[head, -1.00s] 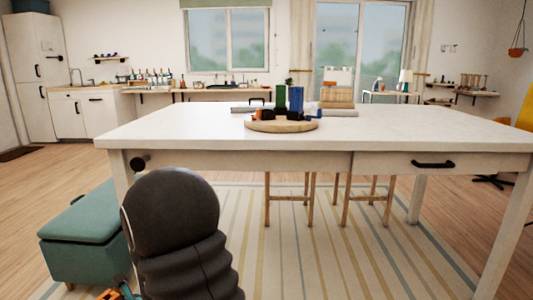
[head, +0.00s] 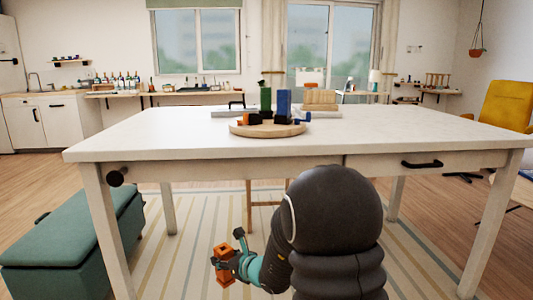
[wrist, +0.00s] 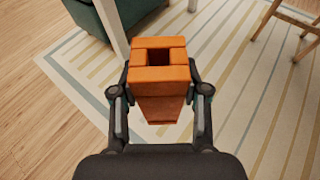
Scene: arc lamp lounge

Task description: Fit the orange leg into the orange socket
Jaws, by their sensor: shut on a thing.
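My gripper (head: 236,258) is low in front of the white table and below its top in the head view. It is shut on the orange leg (wrist: 160,75), a blocky piece with a square opening in the end that faces the wrist camera. The leg also shows in the head view (head: 224,262). A round wooden board (head: 268,131) lies on the table. On it are a small orange piece (head: 256,116), which looks like the orange socket, an upright green piece (head: 266,100) and an upright blue piece (head: 284,102). Dark parts partly hide the orange piece.
The white table (head: 380,136) stands between my gripper and the board; its front edge and drawer handle (head: 422,164) face me. The tabletop around the board is mostly clear. A teal bench (head: 75,240) stands at the left and a yellow chair (head: 505,105) at the right.

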